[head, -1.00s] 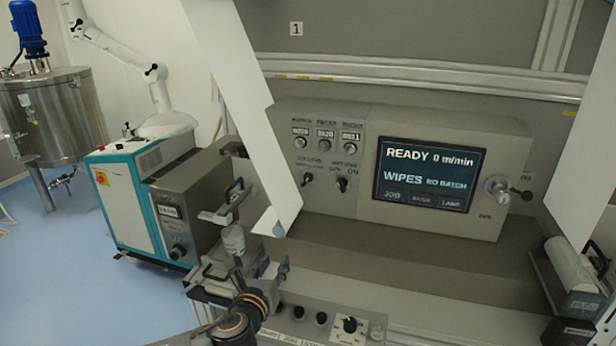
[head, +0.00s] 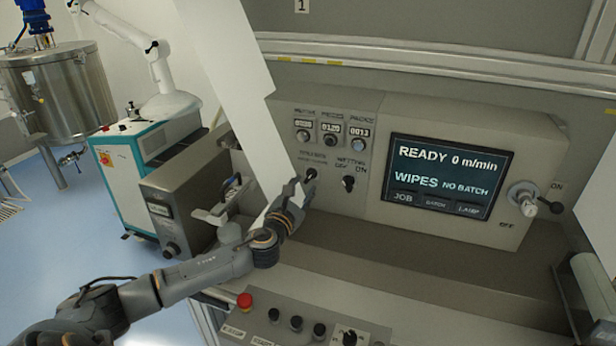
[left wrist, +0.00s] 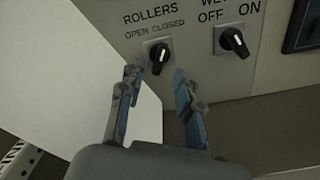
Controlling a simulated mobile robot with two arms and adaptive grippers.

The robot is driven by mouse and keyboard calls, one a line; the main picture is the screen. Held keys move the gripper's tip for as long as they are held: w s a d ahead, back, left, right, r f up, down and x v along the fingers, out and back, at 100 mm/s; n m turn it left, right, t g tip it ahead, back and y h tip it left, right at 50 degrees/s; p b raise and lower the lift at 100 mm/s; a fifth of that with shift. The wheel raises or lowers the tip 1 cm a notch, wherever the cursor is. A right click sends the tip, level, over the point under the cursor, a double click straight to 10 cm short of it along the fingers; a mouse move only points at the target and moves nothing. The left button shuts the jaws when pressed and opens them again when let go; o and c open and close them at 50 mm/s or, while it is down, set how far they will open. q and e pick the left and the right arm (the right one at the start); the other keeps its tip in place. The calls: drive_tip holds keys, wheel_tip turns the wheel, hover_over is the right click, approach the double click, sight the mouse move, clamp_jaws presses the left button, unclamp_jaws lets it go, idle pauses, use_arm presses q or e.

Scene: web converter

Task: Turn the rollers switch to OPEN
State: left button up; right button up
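The rollers switch (left wrist: 158,58) is a black knob with a white mark on the grey panel, under the label ROLLERS OPEN CLOSED. In the left wrist view its white mark points up and slightly right, toward the CLOSED side. The switch also shows small in the head view (head: 311,174), beside my fingertips. My left gripper (head: 302,189) is at the panel, just below the switch. In the left wrist view its two fingers (left wrist: 156,76) are spread apart with nothing between them; the knob is just beyond the gap. I cannot tell if they touch it. My right gripper is not in view.
The wetting switch (head: 347,183) is close to the right of the rollers switch. A white sheet (head: 235,85) hangs close behind the left gripper. Below are a button box (head: 300,325) and a red button (head: 244,300). A screen (head: 446,175) is at right.

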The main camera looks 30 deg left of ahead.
sight(308, 180)
use_arm(q)
drive_tip(key=shift+x, duration=1.25)
drive_tip(key=shift+w+a+r, duration=0.1)
drive_tip(key=shift+w+r, duration=0.1)
drive_tip(key=shift+w, duration=0.2)
drive_tip(key=shift+w+f, duration=0.1)
drive_tip(key=shift+w, duration=0.3)
drive_tip(key=shift+a, duration=0.1)
drive_tip(key=c, duration=0.6)
clamp_jaws()
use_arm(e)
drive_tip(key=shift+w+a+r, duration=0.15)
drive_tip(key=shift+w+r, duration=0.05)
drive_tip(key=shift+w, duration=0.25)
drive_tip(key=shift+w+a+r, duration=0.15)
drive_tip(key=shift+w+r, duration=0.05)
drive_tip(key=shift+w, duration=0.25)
